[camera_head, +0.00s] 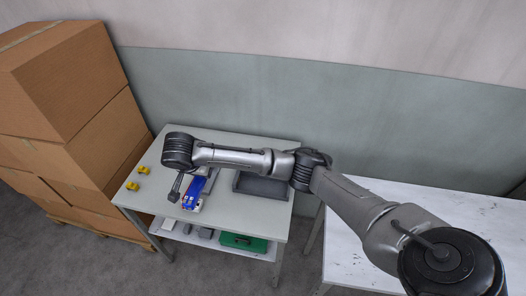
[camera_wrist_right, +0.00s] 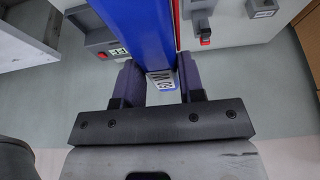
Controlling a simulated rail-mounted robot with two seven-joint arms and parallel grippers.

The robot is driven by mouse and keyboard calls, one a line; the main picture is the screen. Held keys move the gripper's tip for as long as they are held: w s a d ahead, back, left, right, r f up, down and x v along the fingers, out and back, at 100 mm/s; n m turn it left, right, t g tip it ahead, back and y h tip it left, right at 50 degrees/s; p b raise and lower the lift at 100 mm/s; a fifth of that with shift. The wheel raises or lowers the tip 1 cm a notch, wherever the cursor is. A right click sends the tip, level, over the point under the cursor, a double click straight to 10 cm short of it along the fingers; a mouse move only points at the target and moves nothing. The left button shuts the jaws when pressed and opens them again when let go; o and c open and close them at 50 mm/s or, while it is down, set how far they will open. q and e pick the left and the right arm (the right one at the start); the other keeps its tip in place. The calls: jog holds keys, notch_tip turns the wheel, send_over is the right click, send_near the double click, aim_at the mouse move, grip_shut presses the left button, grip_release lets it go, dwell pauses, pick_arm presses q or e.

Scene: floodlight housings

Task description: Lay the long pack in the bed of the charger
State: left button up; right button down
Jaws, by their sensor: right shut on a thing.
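The long blue pack (camera_wrist_right: 143,35) runs between the two fingers of my right gripper (camera_wrist_right: 160,85) in the right wrist view. The fingers are shut on it, and a printed label shows at its near end. In the head view the blue pack (camera_head: 194,190) shows beside the right gripper (camera_head: 175,190), over the left part of the table. A grey box with a small display and a red button (camera_wrist_right: 100,45), perhaps the charger, lies left of the pack in the wrist view. A dark grey trough-like body (camera_head: 262,188) sits on the table, partly behind my right arm. My left gripper is not in view.
Two yellow pieces (camera_head: 138,179) lie at the left of the grey table (camera_head: 240,218). A green case (camera_head: 244,243) and grey items are on the shelf below. Cardboard boxes (camera_head: 65,90) stand at the left. A white table (camera_head: 345,262) stands at the right.

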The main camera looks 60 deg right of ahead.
pick_arm(q)
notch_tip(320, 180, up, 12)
jog(key=p, duration=1)
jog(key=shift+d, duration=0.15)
pick_arm(e)
jog(key=s+d+f+m+g+y, duration=0.1)
jog(key=s+d+f+m+g, duration=0.2)
jog(key=d+m, duration=0.6)
jog(key=s+d+f+m+g+y, duration=0.2)
jog(key=s+d+f+m+g, duration=0.1)
jog(key=s+d+f+m, duration=0.4)
jog(key=d+m, duration=0.2)
jog(key=d, duration=0.2)
jog(key=shift+s+d, duration=0.3)
jog(key=shift+s, duration=0.1)
jog(key=shift+r, duration=0.1)
jog(key=shift+f+b, duration=2.45)
jog(key=shift+f, duration=2.25)
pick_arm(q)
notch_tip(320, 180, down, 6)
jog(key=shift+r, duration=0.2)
pick_arm(e)
jog(key=shift+f, duration=0.3)
